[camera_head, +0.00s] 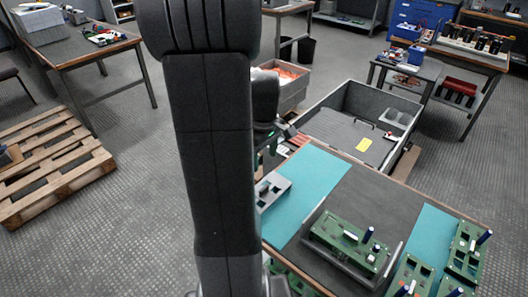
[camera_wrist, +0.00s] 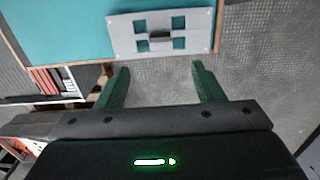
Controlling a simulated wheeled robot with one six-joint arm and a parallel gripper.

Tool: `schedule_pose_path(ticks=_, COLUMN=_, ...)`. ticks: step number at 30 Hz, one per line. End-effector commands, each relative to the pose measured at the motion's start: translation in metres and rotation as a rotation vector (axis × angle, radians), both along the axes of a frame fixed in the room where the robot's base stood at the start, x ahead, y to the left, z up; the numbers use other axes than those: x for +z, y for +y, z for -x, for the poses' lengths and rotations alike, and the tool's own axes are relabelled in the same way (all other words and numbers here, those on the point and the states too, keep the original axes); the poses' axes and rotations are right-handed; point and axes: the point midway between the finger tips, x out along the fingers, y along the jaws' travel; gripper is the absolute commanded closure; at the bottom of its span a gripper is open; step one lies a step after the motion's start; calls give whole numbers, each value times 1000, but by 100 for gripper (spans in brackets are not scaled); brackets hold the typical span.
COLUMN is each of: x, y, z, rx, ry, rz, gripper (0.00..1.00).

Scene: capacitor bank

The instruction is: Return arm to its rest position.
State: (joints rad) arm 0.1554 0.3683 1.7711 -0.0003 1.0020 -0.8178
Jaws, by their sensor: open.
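My gripper (camera_wrist: 160,88) shows in the wrist view with its two green fingers spread wide apart and nothing between them. Beyond the fingertips is a grey plate (camera_wrist: 188,46) with square cut-outs and a small handle-like block, lying at the edge of the teal mat. In the head view my dark arm rises through the middle of the picture and hides part of the scene. My gripper is partly visible there, beside the table's far left edge, close to the grey plate (camera_head: 272,188).
The table holds teal mats (camera_head: 311,183) and a green circuit board (camera_head: 349,240) in a dark holder, with several more boards at the right. A grey bin (camera_head: 337,98) stands behind it. A wooden pallet (camera_head: 50,165) lies on the floor at left. Open floor shows between.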

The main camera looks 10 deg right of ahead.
Motion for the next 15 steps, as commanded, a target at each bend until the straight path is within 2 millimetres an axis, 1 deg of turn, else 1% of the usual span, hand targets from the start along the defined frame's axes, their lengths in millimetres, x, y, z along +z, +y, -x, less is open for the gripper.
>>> schedule_pose_path(ticks=1, x=5, y=0, z=0, rx=0, ry=-1, rz=0, gripper=39)
schedule_pose_path(ticks=4, x=8, y=0, z=0, rx=0, ry=0, rz=0, gripper=39)
schedule_pose_path(ticks=15, x=6, y=0, z=0, rx=0, ry=1, rz=0, gripper=39)
